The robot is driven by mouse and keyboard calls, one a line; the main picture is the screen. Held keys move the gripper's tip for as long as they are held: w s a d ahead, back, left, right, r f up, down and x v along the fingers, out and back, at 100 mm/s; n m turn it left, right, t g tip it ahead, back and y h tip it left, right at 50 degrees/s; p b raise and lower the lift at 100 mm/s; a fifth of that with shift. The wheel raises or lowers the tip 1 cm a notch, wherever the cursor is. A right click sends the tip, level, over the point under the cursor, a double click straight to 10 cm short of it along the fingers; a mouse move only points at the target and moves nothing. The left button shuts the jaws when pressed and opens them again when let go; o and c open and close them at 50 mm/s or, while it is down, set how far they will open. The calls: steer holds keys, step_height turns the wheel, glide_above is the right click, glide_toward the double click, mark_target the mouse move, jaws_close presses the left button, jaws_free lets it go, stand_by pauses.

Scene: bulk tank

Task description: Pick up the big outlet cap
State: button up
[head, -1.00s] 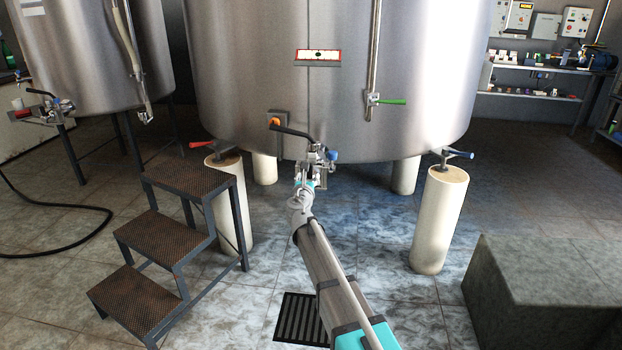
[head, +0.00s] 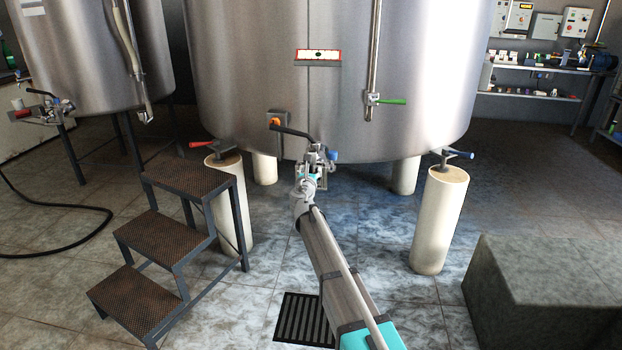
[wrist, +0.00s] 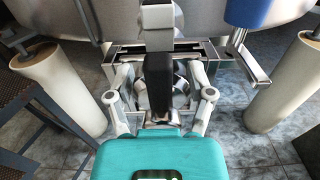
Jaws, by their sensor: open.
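My gripper (wrist: 160,92) is open, its two fingers spread to the left and right in the wrist view. Between the fingers is a round grey metal piece (wrist: 181,98), likely the big outlet cap. A black upright bar (wrist: 158,76) covers its middle, and I cannot tell whether the fingers touch it. In the head view, my gripper (head: 313,183) is at the outlet fittings low on the front of the big tank, and the cap cannot be made out there.
The big steel tank (head: 250,70) stands on pale round legs (head: 438,220). A black lever (head: 290,131) and a blue-handled part (head: 333,156) are close to my gripper. Steps (head: 150,235) stand left, a grey block (head: 545,290) right. A drain grate (head: 303,320) lies in the floor.

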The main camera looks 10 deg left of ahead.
stand_by(0.5)
jaws_close()
